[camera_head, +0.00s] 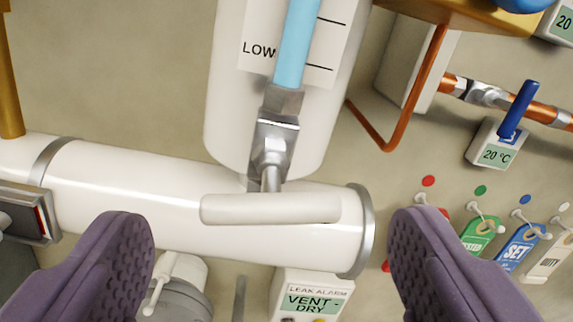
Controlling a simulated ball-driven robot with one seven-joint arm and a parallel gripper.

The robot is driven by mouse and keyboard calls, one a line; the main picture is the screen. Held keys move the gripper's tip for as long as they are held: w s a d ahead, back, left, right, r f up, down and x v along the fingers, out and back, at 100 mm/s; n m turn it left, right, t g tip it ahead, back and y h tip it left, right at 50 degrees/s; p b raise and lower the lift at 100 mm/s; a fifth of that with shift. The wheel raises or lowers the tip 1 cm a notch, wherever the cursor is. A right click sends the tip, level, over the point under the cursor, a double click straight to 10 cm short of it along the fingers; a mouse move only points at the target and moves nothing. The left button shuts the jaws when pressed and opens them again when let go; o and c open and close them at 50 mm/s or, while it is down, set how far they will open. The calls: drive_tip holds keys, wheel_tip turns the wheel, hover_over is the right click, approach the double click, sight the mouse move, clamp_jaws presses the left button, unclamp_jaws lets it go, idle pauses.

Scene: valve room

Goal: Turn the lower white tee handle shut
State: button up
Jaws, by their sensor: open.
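A white tee handle (270,209) lies level across the picture just below the centre. Its stem joins a metal valve body (272,146) under a light blue tube (296,45). My gripper (270,235) is open, its two purple ridged fingers apart at the lower left and lower right. The handle lies between and slightly above the fingertips in the picture, with nothing gripped. Only this one white tee handle shows, so I cannot tell whether another is above it.
A white horizontal pipe (140,190) runs behind the handle. A leak alarm box (312,295) sits below. A small white lever (160,285) stands lower left.

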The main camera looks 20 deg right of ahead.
sight(274, 208)
drive_tip(key=x, duration=0.5)
drive_tip(key=shift+p, duration=0.3)
drive_tip(key=shift+s, duration=0.1)
drive_tip(key=c, duration=1)
drive_tip(key=shift+o, duration=0.2)
drive_tip(key=m+b, duration=0.1)
drive_tip(key=b, duration=0.2)
drive_tip(key=shift+f, duration=0.25)
drive_tip(key=shift+r+m+b, duration=0.25)
drive_tip(key=shift+m+b, duration=0.45)
drive_tip(key=shift+m, duration=0.2)
drive_tip(key=o, duration=1)
drive_tip(key=shift+c, duration=0.2)
